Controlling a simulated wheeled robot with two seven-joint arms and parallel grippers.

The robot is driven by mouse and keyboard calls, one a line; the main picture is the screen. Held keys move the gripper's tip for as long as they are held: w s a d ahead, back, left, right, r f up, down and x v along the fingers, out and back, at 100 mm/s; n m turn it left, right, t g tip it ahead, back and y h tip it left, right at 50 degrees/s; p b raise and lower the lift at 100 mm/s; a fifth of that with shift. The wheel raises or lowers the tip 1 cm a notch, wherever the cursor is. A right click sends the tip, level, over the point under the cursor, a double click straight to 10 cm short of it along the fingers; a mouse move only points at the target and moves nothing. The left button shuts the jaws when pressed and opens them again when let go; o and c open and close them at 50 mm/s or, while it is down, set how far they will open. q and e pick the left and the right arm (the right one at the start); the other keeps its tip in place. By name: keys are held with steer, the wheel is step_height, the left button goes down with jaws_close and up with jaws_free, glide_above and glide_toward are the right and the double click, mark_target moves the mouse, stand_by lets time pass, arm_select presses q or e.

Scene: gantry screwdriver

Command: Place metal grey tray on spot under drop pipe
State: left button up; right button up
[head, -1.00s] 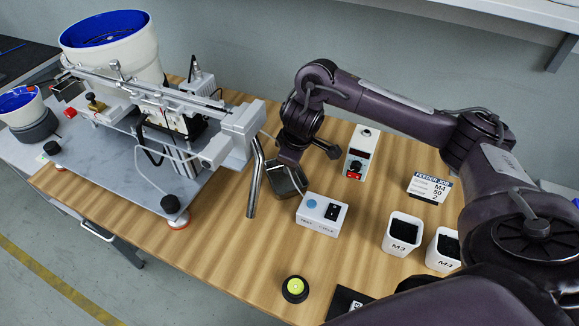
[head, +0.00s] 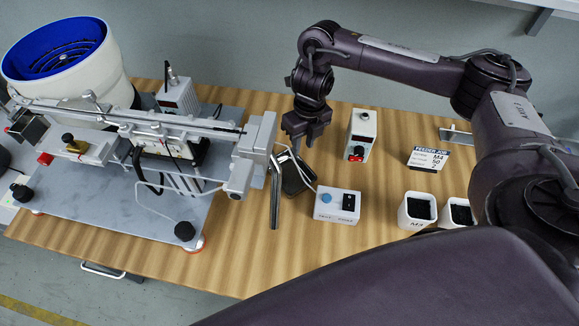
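The metal grey tray (head: 293,182) sits on the wooden table beside the drop pipe (head: 275,205), on the pipe's right. The pipe hangs from the head of the gantry machine and its lower end reaches down close to the tray. My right gripper (head: 303,143) points down just behind and above the tray's far end. Its two fingers show apart, with nothing visible between them. The view does not show clearly whether a finger touches the tray's rim. The spot under the pipe is hidden. My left gripper is not in view.
A switch box with a blue button (head: 337,206) stands right of the tray. White bins (head: 416,211) stand at right. The gantry machine (head: 115,205) fills the left.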

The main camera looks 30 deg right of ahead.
mark_target(301, 160)
steer(key=f, duration=0.2)
steer(key=f+b, duration=0.1)
steer(key=f, duration=0.2)
steer(key=f+b, duration=0.1)
steer(key=f, duration=0.1)
steer(key=shift+s+a+f, duration=0.1)
steer(key=shift+a+f, duration=0.1)
steer(key=shift+a, duration=0.05)
steer(key=shift+f, duration=0.15)
jaws_close()
